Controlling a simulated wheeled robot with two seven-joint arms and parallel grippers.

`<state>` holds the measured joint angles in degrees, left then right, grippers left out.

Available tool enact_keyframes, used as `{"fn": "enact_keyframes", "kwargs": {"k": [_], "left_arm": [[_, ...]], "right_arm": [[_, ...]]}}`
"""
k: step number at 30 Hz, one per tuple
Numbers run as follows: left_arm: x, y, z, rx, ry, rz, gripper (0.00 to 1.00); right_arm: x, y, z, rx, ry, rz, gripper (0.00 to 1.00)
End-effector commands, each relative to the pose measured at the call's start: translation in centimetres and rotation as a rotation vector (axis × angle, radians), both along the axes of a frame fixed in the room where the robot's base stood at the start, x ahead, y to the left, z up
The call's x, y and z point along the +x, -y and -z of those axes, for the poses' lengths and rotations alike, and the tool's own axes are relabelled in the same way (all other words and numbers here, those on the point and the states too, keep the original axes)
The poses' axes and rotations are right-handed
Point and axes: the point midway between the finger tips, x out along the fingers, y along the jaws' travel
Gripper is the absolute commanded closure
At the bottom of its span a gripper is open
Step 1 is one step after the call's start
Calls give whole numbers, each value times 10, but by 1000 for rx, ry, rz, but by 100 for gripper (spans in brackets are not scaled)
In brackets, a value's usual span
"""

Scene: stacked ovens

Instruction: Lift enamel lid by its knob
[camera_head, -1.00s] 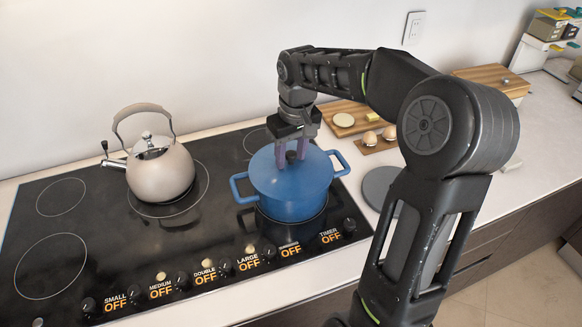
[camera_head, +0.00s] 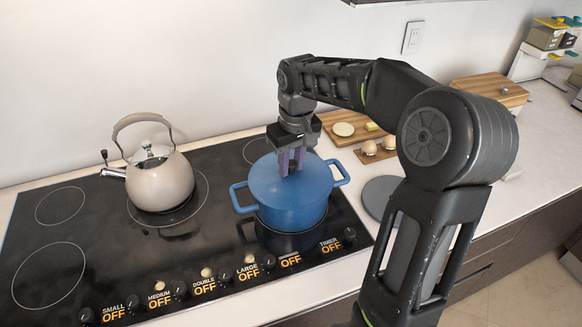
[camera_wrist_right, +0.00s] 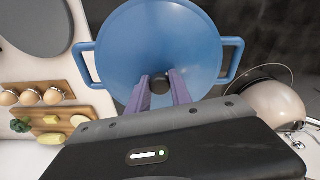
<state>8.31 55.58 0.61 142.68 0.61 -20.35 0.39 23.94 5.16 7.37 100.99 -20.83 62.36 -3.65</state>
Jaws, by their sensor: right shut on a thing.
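The blue enamel pot (camera_head: 291,207) stands on the black cooktop at its right side. Its blue lid (camera_head: 268,178) sits on top; I cannot see a gap between lid and pot. The dark knob (camera_wrist_right: 159,84) at the lid's middle shows in the right wrist view between my right gripper's purple fingers. My right gripper (camera_head: 291,165) points down from above and is shut on the knob. In the head view the fingers mostly hide the knob. My left gripper is in neither view.
A beige kettle (camera_head: 160,182) stands on the cooktop (camera_head: 110,240) to the left. Behind the pot are a cutting board (camera_head: 339,141) with food and a small egg holder (camera_head: 372,155). A grey round disc (camera_head: 379,196) lies right of the pot. Knobs line the cooktop's front.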

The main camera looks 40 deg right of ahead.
Motion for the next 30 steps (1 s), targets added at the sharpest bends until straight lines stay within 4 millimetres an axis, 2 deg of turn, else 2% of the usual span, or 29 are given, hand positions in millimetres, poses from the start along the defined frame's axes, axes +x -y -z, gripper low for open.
{"fn": "enact_keyframes", "kwargs": {"k": [2, 12, 16, 21, 30], "left_arm": [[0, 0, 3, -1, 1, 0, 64], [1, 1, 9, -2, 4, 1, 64], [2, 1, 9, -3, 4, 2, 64], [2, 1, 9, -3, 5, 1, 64], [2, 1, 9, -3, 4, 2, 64]], "right_arm": [[-2, -1, -3, 2, -10, 0, 100], [0, -1, -70, 0, 2, -1, 100], [0, -1, -88, 0, 1, -1, 100], [-1, -1, -96, 1, 0, -1, 100], [0, -1, -96, 0, 1, -1, 100]]}}
